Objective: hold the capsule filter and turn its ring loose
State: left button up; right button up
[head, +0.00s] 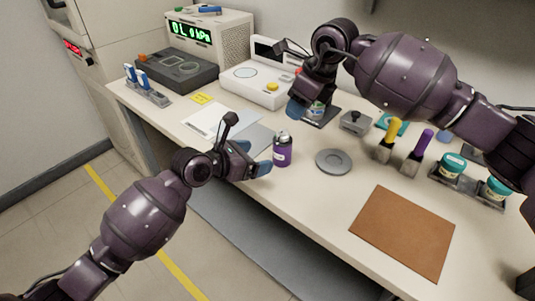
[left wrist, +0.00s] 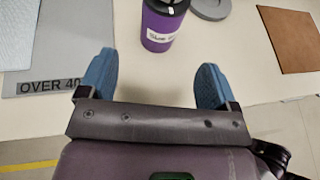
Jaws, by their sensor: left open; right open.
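My left gripper (head: 252,158) is open and empty at the front edge of the bench. In the left wrist view its blue fingers (left wrist: 155,80) are spread, with a purple cylinder (left wrist: 158,28) beyond the tips. That cylinder (head: 282,152) stands upright with a white label and a dark-and-silver top; no finger touches it. My right gripper (head: 308,102) is open, pointing down at a small labelled container (head: 317,112) on a dark base (head: 324,119). The right hand partly hides that container, and I cannot tell contact. I cannot tell for certain which of the two is the capsule filter.
A grey round disc (head: 333,161) lies right of the purple cylinder, and a brown mat (head: 404,232) at front right. Yellow and purple-handled tools (head: 391,138) and teal-lidded jars (head: 452,167) stand at right. Instruments (head: 258,84) line the back. Bench around the disc is clear.

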aim_at(275, 154)
pick_arm(q)
jog(key=x, duration=1)
jog(key=shift+f, duration=0.1)
jog(key=c, duration=1.4)
jog(key=shift+c, duration=0.2)
